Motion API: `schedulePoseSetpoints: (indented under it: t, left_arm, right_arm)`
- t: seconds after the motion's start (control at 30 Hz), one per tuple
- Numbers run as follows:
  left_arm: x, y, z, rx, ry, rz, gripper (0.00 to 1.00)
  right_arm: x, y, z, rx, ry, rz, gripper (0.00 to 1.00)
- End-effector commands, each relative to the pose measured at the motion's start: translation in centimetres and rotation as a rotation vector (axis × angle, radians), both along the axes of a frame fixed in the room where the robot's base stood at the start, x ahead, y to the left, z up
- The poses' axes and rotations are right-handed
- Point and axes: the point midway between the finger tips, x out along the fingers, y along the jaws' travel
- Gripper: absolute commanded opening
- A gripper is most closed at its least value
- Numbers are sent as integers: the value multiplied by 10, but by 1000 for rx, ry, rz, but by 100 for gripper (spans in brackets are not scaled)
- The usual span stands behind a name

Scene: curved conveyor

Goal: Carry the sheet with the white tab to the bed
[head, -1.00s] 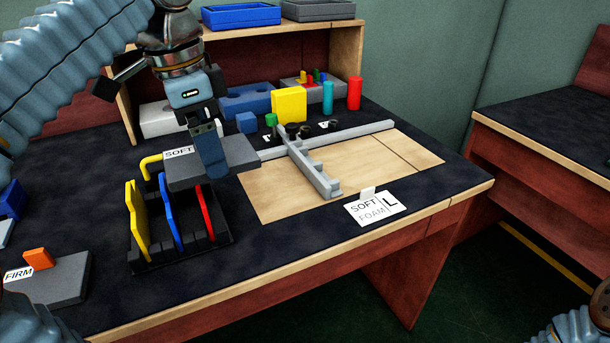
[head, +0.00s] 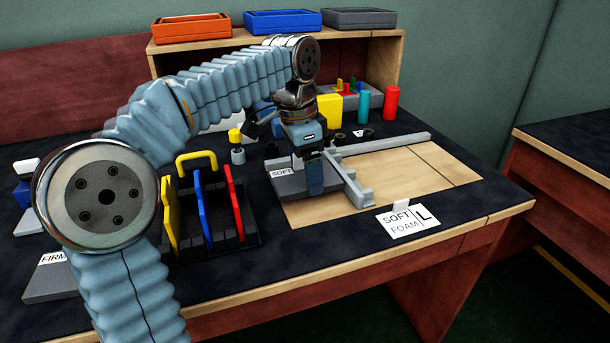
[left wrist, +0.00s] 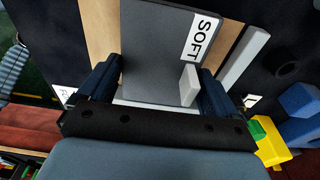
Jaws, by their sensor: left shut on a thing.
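The grey sheet (head: 292,188) labelled SOFT is in my left gripper (head: 315,180), over the left part of the pale wooden bed (head: 425,175). In the left wrist view the sheet (left wrist: 155,50) lies flat between the fingers of my left gripper (left wrist: 158,90), and its whitish tab (left wrist: 189,86) stands near the right finger. Whether the sheet touches the bed is unclear. A grey stepped bar (head: 350,185) is just right of the sheet. My right gripper is out of view.
A black rack (head: 250,240) with yellow, blue and red upright pieces stands left of the bed. A SOFT FOAM L card (head: 405,222) is at the front edge. A FIRM sheet (head: 50,287) lies at left. Red (head: 391,102) and teal (head: 363,105) cylinders stand behind.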

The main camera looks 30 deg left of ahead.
Motion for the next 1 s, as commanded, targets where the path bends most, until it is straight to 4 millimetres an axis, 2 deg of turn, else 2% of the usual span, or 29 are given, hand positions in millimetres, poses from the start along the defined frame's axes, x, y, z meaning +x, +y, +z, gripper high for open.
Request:
schedulePoseSetpoints:
  t: [0.03, 0.1, 0.43, 0.47, 0.5, 0.77, 0.87, 1.0]
  left_arm:
    - [-1, 1, -11, 0, 2, 2, 59]
    - [-1, 1, -17, 0, 0, 1, 59]
    - [-1, 0, -20, 0, -1, 1, 59]
    - [-1, 0, -20, 0, -1, 1, 94]
    - [-1, 0, -19, 0, -1, 1, 100]
    - [-1, 0, -16, 0, -1, 1, 100]
    - [-1, 1, -6, 0, -4, 1, 100]
    - [-3, 3, 23, -1, -6, 0, 100]
  right_arm:
    - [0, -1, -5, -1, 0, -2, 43]
    - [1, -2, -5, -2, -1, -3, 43]
    - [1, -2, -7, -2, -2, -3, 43]
    - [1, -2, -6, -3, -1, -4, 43]
    - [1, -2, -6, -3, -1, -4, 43]
    - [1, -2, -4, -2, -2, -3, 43]
    - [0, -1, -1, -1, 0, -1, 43]
    - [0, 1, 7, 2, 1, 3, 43]
